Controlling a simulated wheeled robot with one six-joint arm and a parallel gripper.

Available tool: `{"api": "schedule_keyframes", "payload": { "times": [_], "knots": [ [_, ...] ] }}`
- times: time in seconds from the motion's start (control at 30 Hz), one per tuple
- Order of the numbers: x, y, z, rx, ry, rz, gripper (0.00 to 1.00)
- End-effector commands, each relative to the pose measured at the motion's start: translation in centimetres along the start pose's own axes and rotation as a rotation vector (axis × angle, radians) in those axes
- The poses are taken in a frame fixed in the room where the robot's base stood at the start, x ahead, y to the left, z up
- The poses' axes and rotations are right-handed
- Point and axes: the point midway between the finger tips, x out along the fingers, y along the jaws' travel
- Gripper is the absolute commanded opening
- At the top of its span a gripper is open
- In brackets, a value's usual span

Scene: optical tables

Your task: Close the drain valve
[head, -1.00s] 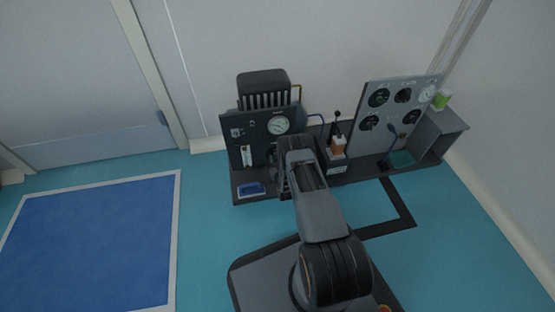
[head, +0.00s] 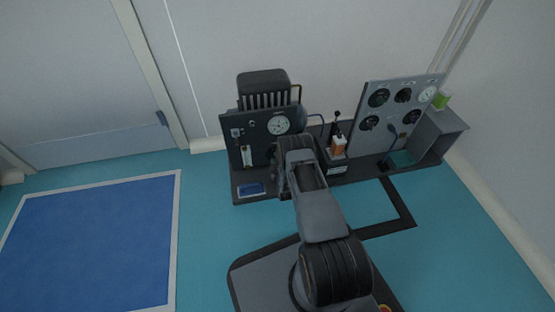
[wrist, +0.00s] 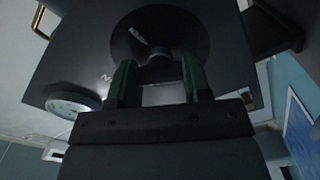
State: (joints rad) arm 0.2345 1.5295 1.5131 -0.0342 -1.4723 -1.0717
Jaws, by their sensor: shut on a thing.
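In the wrist view, my gripper (wrist: 158,75) has its two green fingers on either side of a small grey knob (wrist: 160,54) at the middle of a dark round plate (wrist: 185,28). The gripper is shut on this knob, which I take to be the drain valve's handle. The plate sits on a dark panel (wrist: 85,55), which in the head view is the black gauge panel (head: 240,135) at the left of the bench. There my arm hides the valve and most of the gripper.
A round gauge (head: 278,125) is on the black panel, above my wrist. A blue tray (head: 251,189) lies at the panel's foot. An orange-and-white bottle (head: 339,145) and a grey panel with several dials (head: 388,125) stand to the right. The floor at left is clear.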

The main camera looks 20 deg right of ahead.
Motion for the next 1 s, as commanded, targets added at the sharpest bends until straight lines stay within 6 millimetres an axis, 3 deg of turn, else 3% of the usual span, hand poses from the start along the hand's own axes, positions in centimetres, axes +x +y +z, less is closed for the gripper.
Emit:
{"api": "schedule_keyframes", "payload": {
  "times": [0.5, 1.0],
  "knots": [
    [-0.1, -0.15, -0.05, -0.389, 0.002, -0.004, 0.21],
    [-0.11, -0.17, -0.06, -0.511, 0.003, -0.004, 0.21]
  ]
}}
